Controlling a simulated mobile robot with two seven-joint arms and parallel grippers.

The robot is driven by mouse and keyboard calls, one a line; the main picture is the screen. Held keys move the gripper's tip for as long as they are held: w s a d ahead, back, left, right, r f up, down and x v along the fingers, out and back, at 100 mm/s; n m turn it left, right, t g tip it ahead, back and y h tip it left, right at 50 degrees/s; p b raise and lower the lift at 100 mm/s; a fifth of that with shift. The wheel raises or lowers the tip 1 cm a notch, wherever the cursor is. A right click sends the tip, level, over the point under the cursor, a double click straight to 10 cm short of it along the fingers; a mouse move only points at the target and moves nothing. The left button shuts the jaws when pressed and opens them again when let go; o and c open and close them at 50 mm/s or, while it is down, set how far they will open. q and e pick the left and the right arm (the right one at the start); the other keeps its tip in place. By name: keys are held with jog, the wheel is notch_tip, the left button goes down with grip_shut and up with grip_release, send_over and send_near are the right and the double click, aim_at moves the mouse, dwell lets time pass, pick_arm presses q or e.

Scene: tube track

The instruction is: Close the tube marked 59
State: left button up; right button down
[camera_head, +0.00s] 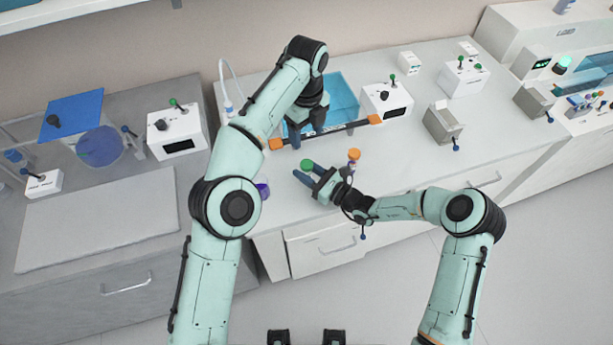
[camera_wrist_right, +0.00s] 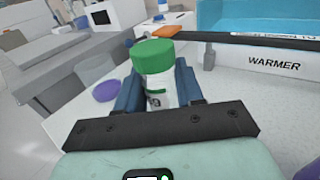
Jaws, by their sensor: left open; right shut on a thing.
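A tube with a green cap (camera_head: 307,164) stands between the fingers of my right gripper (camera_head: 308,173), which is shut on it at the front of the counter. In the right wrist view the green cap (camera_wrist_right: 154,56) sits on top of the white tube body (camera_wrist_right: 159,90); whether it is fully tight I cannot tell. Part of a dark printed mark shows on the tube, too hidden to read. My left gripper (camera_head: 306,132) is open, pointing down behind the tube near the dark bar, apart from the green cap.
A purple round thing (camera_head: 262,189) is left of the tube. An orange-topped thing (camera_head: 354,155) is right. The right counter (camera_head: 400,150) has free room.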

jog(key=c, duration=0.6)
grip_release()
pick_arm(q)
jog(key=f+b, duration=0.1)
jog(key=s+f+b, duration=0.1)
jog(key=f, duration=0.1)
jog(key=shift+f, duration=0.15)
pick_arm(e)
jog(key=v, duration=1.3)
jog(key=shift+s+d, duration=0.1)
jog(key=shift+s, duration=0.05)
